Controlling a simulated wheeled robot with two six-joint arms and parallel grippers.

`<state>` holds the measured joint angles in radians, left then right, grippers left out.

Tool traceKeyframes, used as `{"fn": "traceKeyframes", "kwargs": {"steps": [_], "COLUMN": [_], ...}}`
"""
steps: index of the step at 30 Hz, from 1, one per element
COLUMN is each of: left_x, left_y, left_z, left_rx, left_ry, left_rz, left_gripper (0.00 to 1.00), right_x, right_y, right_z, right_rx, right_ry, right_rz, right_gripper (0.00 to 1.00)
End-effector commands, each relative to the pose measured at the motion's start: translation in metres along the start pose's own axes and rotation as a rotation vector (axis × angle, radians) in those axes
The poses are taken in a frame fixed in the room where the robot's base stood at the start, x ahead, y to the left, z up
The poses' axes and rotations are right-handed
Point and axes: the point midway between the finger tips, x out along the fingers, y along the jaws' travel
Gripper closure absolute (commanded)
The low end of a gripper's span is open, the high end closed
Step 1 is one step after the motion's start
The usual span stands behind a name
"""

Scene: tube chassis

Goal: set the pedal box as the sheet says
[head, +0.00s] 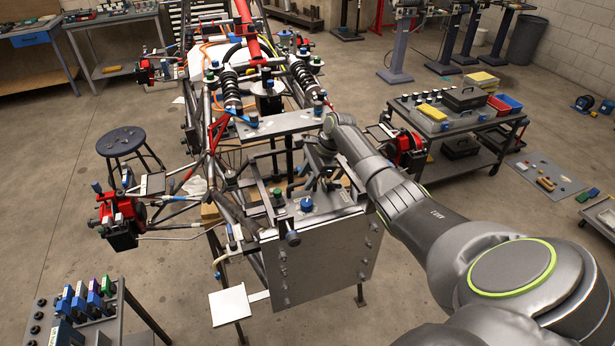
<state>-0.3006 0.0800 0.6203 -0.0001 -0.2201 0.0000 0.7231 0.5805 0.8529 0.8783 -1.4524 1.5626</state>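The pedal box (318,208) appears to be the grey metal box at the near end of the tube chassis. Its top carries a blue knob (306,204), a green-topped knob (278,196) and a dark knob (293,238). My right gripper (318,178) is over the box's far part, above the open bay behind the blue knob. Its fingers are small and dark against the bay, so I cannot tell whether they are open or touch anything. A pale blank-looking plate (230,304) on a bracket at the near left may be the sheet; no writing is readable. My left gripper is out of view.
Chassis tubes and coil-over springs (229,90) crowd the area beyond the box. A red brake unit (118,213) juts out left, another (408,148) right. A tool cart (455,120) stands right, a rack of coloured blocks (85,300) near left.

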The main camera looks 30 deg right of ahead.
Motion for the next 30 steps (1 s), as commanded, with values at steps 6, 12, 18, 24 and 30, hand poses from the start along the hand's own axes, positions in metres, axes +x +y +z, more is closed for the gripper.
{"fn": "traceKeyframes", "kwargs": {"steps": [6, 12, 18, 24, 30], "left_x": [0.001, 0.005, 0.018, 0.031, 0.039], "left_y": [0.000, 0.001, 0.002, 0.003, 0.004], "left_z": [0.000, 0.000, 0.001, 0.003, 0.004], "left_rx": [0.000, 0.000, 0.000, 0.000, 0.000], "left_ry": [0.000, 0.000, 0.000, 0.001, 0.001], "left_rz": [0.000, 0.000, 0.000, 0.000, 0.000], "left_gripper": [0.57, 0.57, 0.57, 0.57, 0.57], "right_x": [-0.004, -0.028, -0.074, -0.123, -0.158], "right_y": [0.000, 0.000, -0.001, -0.001, 0.000], "right_z": [-0.001, -0.002, -0.003, -0.002, -0.001], "right_rx": [0.000, -0.002, -0.002, -0.002, -0.001], "right_ry": [0.001, 0.003, 0.004, 0.003, 0.001], "right_rz": [-0.002, -0.003, -0.006, -0.005, -0.002], "right_gripper": [0.66, 0.66, 0.66, 0.66, 0.66]}}
